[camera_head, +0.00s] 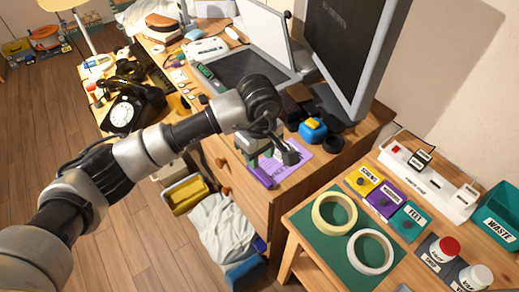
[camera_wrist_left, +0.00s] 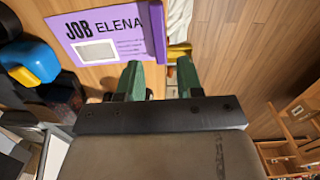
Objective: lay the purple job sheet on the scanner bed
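The purple job sheet (camera_head: 291,163) lies on the wooden desk at its front edge, partly hidden by my left gripper in the head view. In the left wrist view the sheet (camera_wrist_left: 115,38) reads "JOB ELENA" and has a thicker purple strip (camera_wrist_left: 157,32) along the desk-edge side. My left gripper (camera_wrist_left: 160,80) is open, its two green fingers apart with nothing between them. The strip lies just beyond the fingertips, in line with the gap. The scanner bed (camera_head: 240,66) is dark and flat, behind the gripper, with its pale lid (camera_head: 264,27) raised. My right gripper is not in view.
A monitor (camera_head: 352,45) stands behind the sheet. A blue and yellow item (camera_head: 313,129) sits close beside the sheet. A black dial phone (camera_head: 134,107) is at left. A side table at right holds tape rolls (camera_head: 334,212) on a green mat.

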